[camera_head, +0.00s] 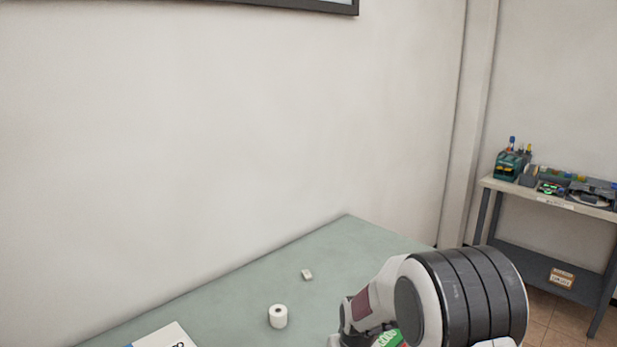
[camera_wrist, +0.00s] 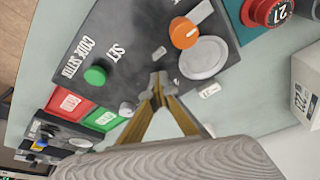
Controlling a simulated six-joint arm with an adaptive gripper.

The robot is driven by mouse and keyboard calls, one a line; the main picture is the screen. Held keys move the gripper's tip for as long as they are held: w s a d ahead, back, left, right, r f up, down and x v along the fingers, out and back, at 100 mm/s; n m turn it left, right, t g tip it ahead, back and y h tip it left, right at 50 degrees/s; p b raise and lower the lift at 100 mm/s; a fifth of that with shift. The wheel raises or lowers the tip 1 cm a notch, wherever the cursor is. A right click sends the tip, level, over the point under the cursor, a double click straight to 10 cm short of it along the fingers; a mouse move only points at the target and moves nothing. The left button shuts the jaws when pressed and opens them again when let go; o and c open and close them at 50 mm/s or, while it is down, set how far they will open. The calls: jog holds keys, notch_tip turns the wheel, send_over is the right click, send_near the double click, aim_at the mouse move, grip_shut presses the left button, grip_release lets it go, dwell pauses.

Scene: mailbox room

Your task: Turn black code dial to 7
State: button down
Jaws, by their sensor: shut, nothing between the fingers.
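In the wrist view a dark panel (camera_wrist: 135,45) is lettered "CODE SETTER" and "SET". It carries a green button (camera_wrist: 95,75), an orange knob (camera_wrist: 184,33) and a pale grey round disc (camera_wrist: 203,57). I cannot clearly make out a black dial; a small dark rounded shape (camera_wrist: 126,108) shows just left of my fingers, too unclear to name. My gripper (camera_wrist: 158,80) is shut and empty, its tips over the panel between the green button and the grey disc. Whether they touch the panel is unclear.
Red and green blocks (camera_wrist: 102,118) lie beside the panel. A red dial marked 21 (camera_wrist: 268,12) and a white box (camera_wrist: 300,85) are at the right. The head view shows a white roll (camera_head: 278,316) on the green table (camera_head: 235,290) and a side shelf (camera_head: 550,200).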

dwell(0.5)
jog(key=shift+s, duration=0.3)
jog(key=shift+r, duration=3.05)
jog(key=shift+w+d+r, duration=0.2)
jog(key=shift+d+r, duration=0.05)
jog(key=shift+d, duration=0.25)
jog(key=shift+w+d+r, duration=0.2)
jog(key=shift+d, duration=0.25)
